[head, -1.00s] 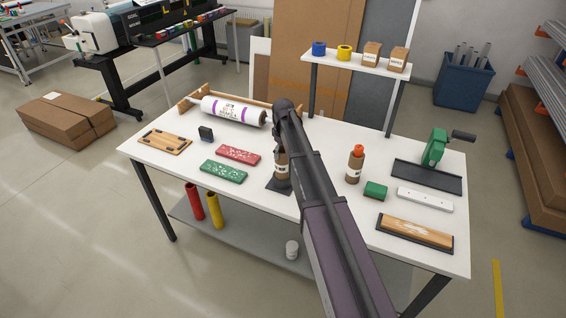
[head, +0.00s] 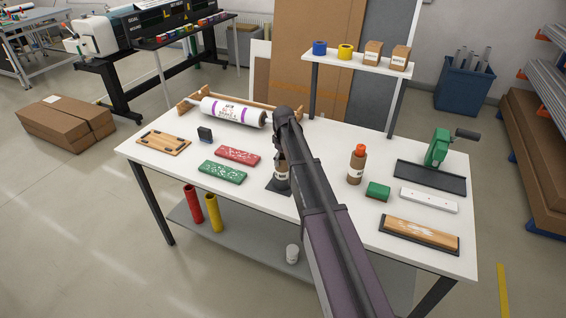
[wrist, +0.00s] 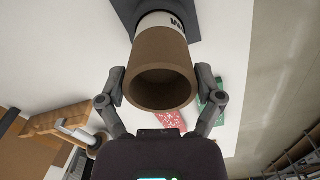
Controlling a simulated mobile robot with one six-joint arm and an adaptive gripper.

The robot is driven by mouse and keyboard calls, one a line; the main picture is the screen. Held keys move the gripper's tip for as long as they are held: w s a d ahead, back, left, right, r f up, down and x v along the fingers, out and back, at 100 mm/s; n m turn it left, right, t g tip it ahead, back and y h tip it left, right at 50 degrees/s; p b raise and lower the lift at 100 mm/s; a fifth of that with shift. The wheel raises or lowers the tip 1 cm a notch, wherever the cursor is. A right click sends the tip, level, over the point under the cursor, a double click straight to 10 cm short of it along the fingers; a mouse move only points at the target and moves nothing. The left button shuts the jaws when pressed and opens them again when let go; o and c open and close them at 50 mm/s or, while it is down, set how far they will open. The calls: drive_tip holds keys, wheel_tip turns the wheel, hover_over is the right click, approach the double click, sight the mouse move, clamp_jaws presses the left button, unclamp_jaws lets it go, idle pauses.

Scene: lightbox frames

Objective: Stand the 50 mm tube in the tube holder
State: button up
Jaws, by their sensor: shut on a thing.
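The 50 mm tube is a brown cardboard tube with a white lettered band; it shows in the head view (head: 282,171), partly behind my arm. In the wrist view its open brown end (wrist: 160,92) faces the camera. My gripper (wrist: 160,86) is shut on the tube, one finger on each side; it also shows in the head view (head: 280,150). The tube holder has a dark square base (head: 277,186), which shows beyond the tube in the wrist view (wrist: 197,20). The tube looks upright over that base. I cannot tell how deep it sits.
Red (head: 238,155) and green (head: 222,172) speckled boards lie left of the holder on the white table (head: 300,212). An orange-capped bottle (head: 356,168) and a green block (head: 377,191) stand right. A wrapped roll (head: 232,112) lies behind. A raised shelf (head: 375,66) stands at the back.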

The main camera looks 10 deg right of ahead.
drive_tip(key=shift+f, duration=0.2)
drive_tip(key=o, duration=1.1)
drive_tip(key=shift+r, duration=0.1)
drive_tip(key=shift+c, duration=0.2)
drive_tip(key=shift+r, duration=0.2)
wheel_tip(320, 180, up, 12)
drive_tip(key=p, duration=1.2)
drive_tip(key=shift+f, duration=0.1)
drive_tip(key=s+m, duration=0.7)
drive_tip(key=s, duration=2.2)
drive_tip(key=shift+a, duration=0.1)
